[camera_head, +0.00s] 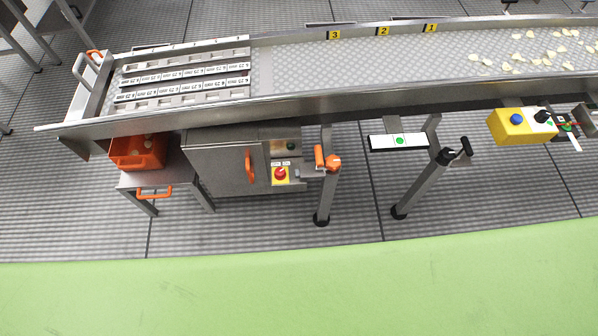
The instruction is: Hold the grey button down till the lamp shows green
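I cannot clearly make out a grey button. A white panel (398,142) with a lit green spot (399,141) hangs below the conveyor at centre right. A yellow control box (509,138) with a blue button (516,119), a black knob and a small green spot is to its right. A grey cabinet (222,168) under the conveyor carries a red mushroom button (280,174) on yellow and a small dark green button (290,146). Neither of my grippers is in view.
A long metal conveyor (300,108) crosses the scene, with pale pieces (525,50) at the right and slotted lanes (185,75) at the left. An orange bin (138,151) stands on a small stand. Support legs (418,188) reach the grey tiled floor (275,231).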

